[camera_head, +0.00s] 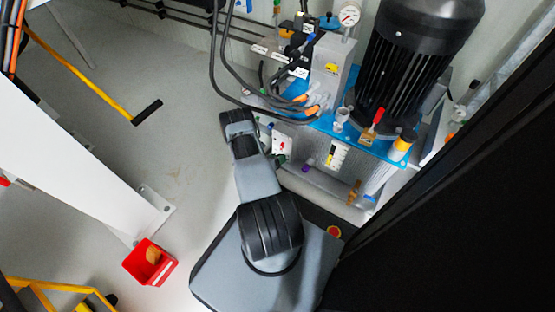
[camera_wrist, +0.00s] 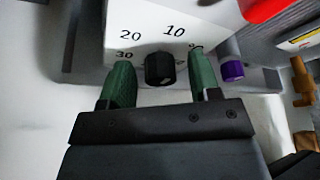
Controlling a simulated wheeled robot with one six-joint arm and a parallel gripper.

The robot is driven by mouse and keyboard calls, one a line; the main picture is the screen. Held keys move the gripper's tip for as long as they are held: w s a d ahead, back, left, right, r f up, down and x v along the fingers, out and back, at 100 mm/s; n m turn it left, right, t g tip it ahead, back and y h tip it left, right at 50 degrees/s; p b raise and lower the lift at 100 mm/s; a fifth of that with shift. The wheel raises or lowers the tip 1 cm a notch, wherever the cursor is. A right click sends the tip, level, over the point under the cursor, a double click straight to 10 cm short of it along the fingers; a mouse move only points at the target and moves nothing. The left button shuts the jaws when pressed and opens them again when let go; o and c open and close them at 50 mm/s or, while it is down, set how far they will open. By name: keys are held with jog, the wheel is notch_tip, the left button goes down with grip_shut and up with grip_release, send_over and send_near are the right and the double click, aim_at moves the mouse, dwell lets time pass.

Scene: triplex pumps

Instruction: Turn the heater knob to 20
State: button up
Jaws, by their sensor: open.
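The heater knob (camera_wrist: 159,68) is a small black knob on a white panel (camera_wrist: 185,14) marked 10, 20 and 30 in the wrist view. The 30 and 20 lie to its upper left and the 10 above it. Which number it points to cannot be told. My gripper (camera_wrist: 162,84) has two green fingers, open, one on each side of the knob with gaps between. In the head view the white panel (camera_head: 283,143) shows at the pump unit's side, beside the end of my arm; my fingers are too small to tell there.
A purple cap (camera_wrist: 232,72) and a brass valve (camera_wrist: 301,80) are right of the knob, with a red part (camera_wrist: 266,8) above. The blue pump base (camera_head: 325,124) carries a large black motor (camera_head: 405,70). A red bin (camera_head: 150,263) stands on the floor.

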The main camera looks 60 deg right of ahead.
jog(key=shift+d, duration=0.1)
jog(key=c, duration=0.9)
jog(key=shift+c, duration=0.2)
jog(key=shift+n, duration=0.3)
jog(key=n+g+h, duration=0.1)
jog(key=n, duration=0.2)
jog(key=n+g+h, duration=0.1)
jog(key=n, duration=0.2)
jog(key=n+g+h, duration=0.1)
jog(key=n+g, duration=0.1)
jog(key=shift+w+f+n, duration=0.1)
jog(key=shift+f+n, duration=0.2)
jog(key=shift+n, duration=0.1)
jog(key=o, duration=0.9)
